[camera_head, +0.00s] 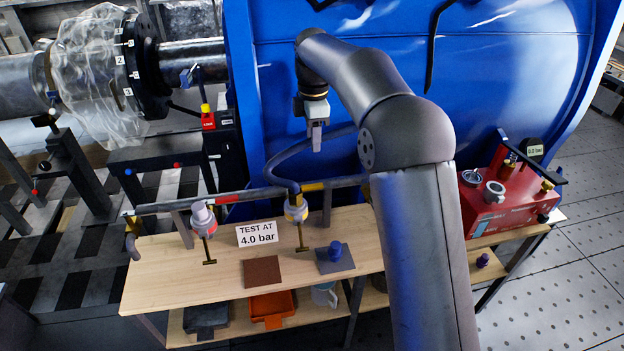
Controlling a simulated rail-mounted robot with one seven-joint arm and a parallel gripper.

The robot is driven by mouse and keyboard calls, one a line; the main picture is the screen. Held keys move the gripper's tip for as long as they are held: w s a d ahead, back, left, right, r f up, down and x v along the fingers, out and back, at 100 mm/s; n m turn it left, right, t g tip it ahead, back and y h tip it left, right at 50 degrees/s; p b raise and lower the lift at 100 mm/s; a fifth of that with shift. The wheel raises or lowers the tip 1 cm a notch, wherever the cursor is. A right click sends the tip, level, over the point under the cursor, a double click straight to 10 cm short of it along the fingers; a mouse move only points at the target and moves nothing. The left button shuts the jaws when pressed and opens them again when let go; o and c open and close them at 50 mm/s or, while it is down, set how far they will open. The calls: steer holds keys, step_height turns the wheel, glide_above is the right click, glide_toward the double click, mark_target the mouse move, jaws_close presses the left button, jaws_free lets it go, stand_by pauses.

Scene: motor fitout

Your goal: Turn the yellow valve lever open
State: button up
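My gripper (315,137) points down in front of the blue motor housing, above the pipe and clear of the bench. Its fingers look like one narrow block from here, so their opening is unclear. No lever stands out as clearly yellow. A pale yellowish valve (296,209) sits on the pipe below my gripper, with a brass-coloured T-handle (302,248) hanging under it. A pinkish-white valve (203,217) at the left has a similar T-handle (208,262). A small yellow piece (205,107) stands above a red lock tag (208,121) at upper left. My gripper touches none of these.
The wooden bench (160,275) carries a "TEST AT 4.0 bar" sign (257,233), a brown pad (262,271) and a blue knob (335,250) on a grey plate. A red pump box (500,205) stands right. A curved hose (283,157) runs behind my gripper.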

mark_target(313, 185)
step_height(313, 185, down, 14)
steer(key=shift+f+p, duration=0.15)
steer(key=shift+p, duration=0.7)
jaws_close()
